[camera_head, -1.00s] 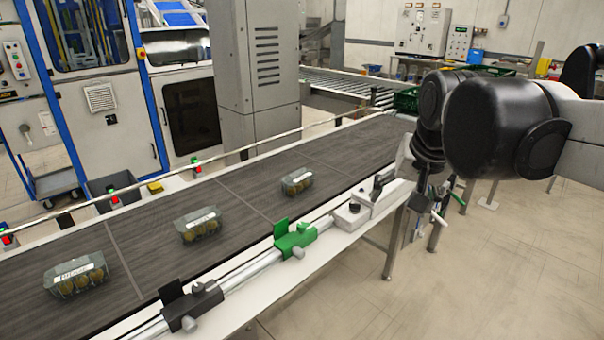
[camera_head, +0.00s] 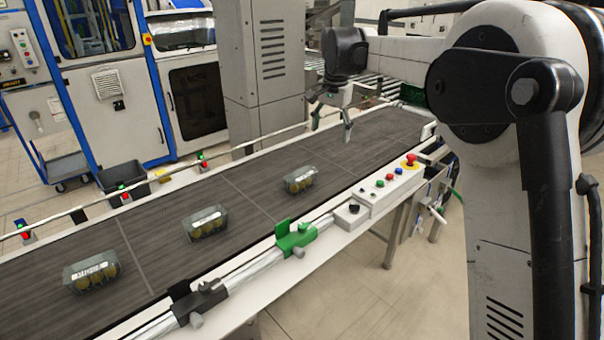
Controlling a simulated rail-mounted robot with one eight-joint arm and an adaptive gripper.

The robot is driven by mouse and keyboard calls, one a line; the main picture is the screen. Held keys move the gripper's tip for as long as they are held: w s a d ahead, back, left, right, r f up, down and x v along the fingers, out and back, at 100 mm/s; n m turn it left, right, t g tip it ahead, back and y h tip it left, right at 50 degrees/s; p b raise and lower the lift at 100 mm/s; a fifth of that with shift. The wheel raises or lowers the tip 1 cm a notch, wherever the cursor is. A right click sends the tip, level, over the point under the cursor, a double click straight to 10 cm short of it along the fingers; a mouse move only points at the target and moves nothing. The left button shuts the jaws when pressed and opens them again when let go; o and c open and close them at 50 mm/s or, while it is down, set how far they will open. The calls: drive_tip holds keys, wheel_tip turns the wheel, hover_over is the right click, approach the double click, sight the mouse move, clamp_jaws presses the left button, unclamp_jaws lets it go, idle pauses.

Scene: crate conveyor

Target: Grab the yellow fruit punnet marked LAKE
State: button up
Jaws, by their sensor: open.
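Three clear punnets with yellowish fruit sit apart on the dark belt: a left punnet (camera_head: 92,271), a middle punnet (camera_head: 206,223) and a right punnet (camera_head: 299,180). Each has a pale label, but the lettering is too small to read, so I cannot tell which is marked LAKE. My gripper (camera_head: 332,125) hangs over the far part of the belt, beyond the right punnet, fingers pointing down. It is open and empty, apart from all three punnets.
The conveyor belt (camera_head: 245,205) runs from lower left to upper right. A rail with a green clamp (camera_head: 295,238) and a control box with a red button (camera_head: 410,161) line its near edge. A grey column (camera_head: 268,70) stands behind the belt.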

drive_tip(key=w+a+f+m+p, duration=0.1)
drive_tip(key=w+a+f+p, duration=0.1)
drive_tip(key=w+a+f, duration=0.25)
drive_tip(key=m+g+p, duration=0.1)
drive_tip(key=g+p, duration=0.1)
approach(301, 173)
drive_tip(key=w, duration=0.1)
drive_tip(key=shift+a+r, duration=0.15)
drive_tip(key=shift+a, duration=0.1)
wheel_tip(301, 173, down, 14)
drive_tip(key=shift+r+p, duration=0.2)
drive_tip(key=shift+p, duration=0.4)
drive_tip(key=shift+c, duration=0.5)
drive_tip(key=c, duration=1.3)
drive_tip(key=shift+o, duration=0.2)
drive_tip(key=shift+r, duration=0.1)
